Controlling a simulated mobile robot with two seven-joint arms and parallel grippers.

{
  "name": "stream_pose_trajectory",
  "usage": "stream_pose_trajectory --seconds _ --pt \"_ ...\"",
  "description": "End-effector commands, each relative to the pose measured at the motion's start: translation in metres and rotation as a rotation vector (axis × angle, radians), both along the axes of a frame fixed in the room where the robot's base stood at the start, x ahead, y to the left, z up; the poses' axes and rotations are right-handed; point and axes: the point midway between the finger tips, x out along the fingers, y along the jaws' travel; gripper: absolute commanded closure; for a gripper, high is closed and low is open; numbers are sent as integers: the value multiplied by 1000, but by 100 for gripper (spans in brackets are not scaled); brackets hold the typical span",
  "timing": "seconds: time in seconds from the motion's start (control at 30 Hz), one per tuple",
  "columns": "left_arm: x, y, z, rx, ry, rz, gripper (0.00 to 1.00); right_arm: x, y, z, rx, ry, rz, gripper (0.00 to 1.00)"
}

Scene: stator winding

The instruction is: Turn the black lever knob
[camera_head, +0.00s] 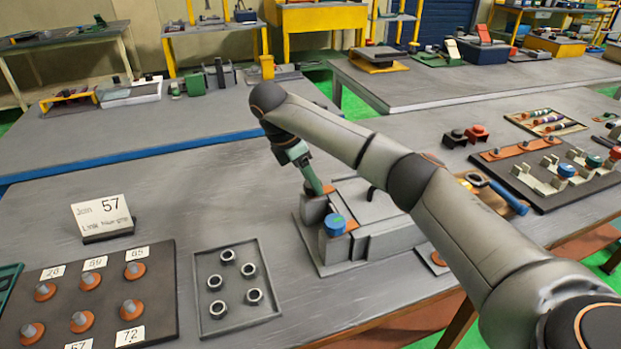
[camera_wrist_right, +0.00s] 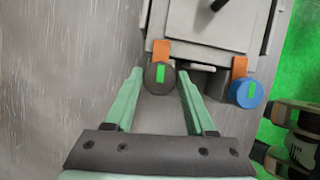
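The black lever knob (camera_wrist_right: 158,84) is round with a green mark and sits at an orange tab on the grey machine. In the right wrist view it lies between the two green fingers of my right gripper (camera_wrist_right: 160,73), with a small gap on each side. The gripper is open. In the head view my right gripper (camera_head: 315,187) points down at the left end of the grey machine (camera_head: 392,240), and the black knob is hard to make out there. A blue knob (camera_head: 334,224) with a green mark stands beside it, also in the wrist view (camera_wrist_right: 247,94). My left gripper is out of view.
A tray with several nuts (camera_head: 239,322) and a board of numbered orange-based pegs (camera_head: 160,322) lie to the left. A card reading 57 (camera_head: 103,215) stands behind them. A board of clamps and knobs (camera_head: 546,199) lies right.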

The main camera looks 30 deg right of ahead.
Motion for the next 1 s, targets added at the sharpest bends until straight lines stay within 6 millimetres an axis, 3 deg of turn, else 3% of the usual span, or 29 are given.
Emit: stream_pose_trajectory --seconds 0.03,0.27,0.57,0.67,1.0 --pt "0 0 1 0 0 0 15 2 -1 6 -2 -14 -1 40" --pt "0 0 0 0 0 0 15 1 0 4 0 -8 1 15" --pt "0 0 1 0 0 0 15 1 1 5 0 -6 1 15" --pt "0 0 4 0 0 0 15 2 5 16 0 -7 2 15" --pt "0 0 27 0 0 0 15 7 31 85 -3 -10 1 15"
